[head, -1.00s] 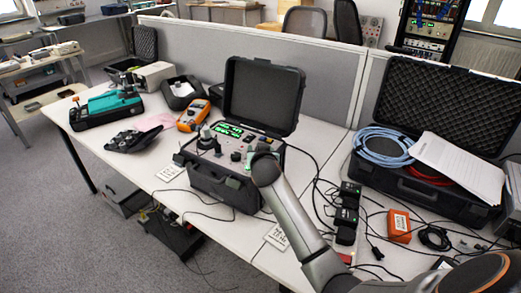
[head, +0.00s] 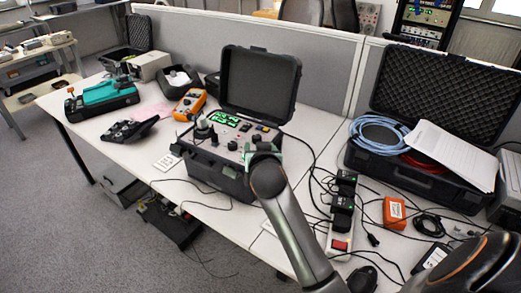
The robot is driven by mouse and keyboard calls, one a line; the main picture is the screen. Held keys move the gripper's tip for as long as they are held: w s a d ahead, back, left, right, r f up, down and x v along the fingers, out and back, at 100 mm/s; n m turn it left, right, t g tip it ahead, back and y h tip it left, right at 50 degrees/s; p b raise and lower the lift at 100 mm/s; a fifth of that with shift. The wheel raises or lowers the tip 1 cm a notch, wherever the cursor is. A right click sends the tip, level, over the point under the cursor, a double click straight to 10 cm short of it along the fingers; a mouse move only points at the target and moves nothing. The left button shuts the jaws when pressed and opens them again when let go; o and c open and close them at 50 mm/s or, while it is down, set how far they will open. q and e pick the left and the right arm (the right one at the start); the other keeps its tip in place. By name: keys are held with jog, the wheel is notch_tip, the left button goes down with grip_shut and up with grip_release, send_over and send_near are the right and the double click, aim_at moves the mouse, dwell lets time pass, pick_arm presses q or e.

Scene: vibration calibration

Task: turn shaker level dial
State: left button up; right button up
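The portable shaker unit (head: 215,176) is a dark case on the white desk with its padded lid (head: 258,84) open. Its panel has lit green displays (head: 224,119), a round black shaker post (head: 203,129) at the left and a small dark knob (head: 232,145) near the front. My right arm reaches in from the lower right. Its gripper (head: 262,150) is at the right part of the panel, partly hidden behind my wrist. I cannot tell whether its fingers touch or hold a dial, and they cover that part of the panel. My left gripper is out of view.
An orange multimeter (head: 190,104) and a teal device (head: 108,97) lie to the left. An open case (head: 440,110) with blue cable and papers stands at the right. Black adapters (head: 343,200), an orange box (head: 394,211) and loose cables lie near my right arm.

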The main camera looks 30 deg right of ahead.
jog(key=shift+v, duration=1.35)
jog(key=s+a+f+n+g+y, duration=0.2)
jog(key=s+a+f+n+g, duration=0.15)
jog(key=s+f, duration=0.4)
jog(key=s+a+f+n+g+y, duration=0.2)
jog(key=s+a+f+y, duration=0.15)
jog(key=s, duration=0.75)
jog(key=s+a+f+n+g+y, duration=0.1)
jog(key=s+a+f+n+g, duration=0.25)
jog(key=s+f, duration=0.45)
jog(key=w+a+f+t+y+p, duration=0.2)
jog(key=a+f+t+p, duration=0.2)
jog(key=a+f+t, duration=0.1)
jog(key=shift+w+f+m+t, duration=0.15)
jog(key=shift+w+m+t, duration=0.2)
jog(key=shift+t, duration=0.35)
jog(key=shift+d, duration=0.1)
